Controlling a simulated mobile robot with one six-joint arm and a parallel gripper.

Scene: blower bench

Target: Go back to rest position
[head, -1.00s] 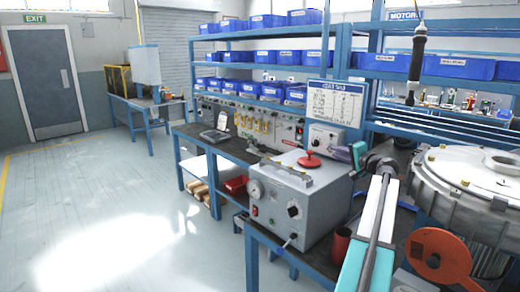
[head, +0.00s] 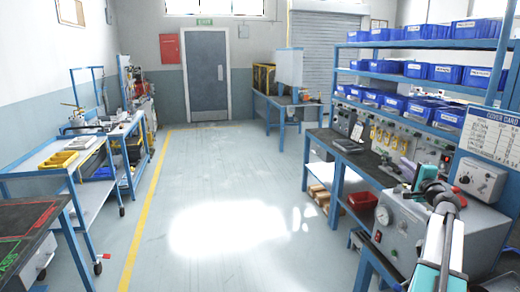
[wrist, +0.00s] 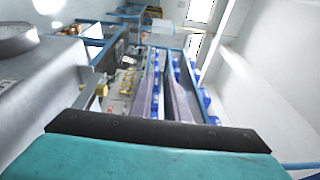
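My gripper (head: 416,168) is at the right of the head view, above the grey box with gauges and knobs (head: 415,222). Its two purple fingers stand apart with nothing seen between them. In the wrist view the fingers (wrist: 164,75) point away from the camera, with a gap showing blue bins behind. I cannot tell from the head view how high the gripper is above the box.
A bench (head: 368,160) and shelves of blue bins (head: 440,72) stand on the right. A blue-framed cart (head: 62,172) and dark-topped table (head: 25,225) stand left. The floor between (head: 225,170) is clear up to the grey door (head: 207,75).

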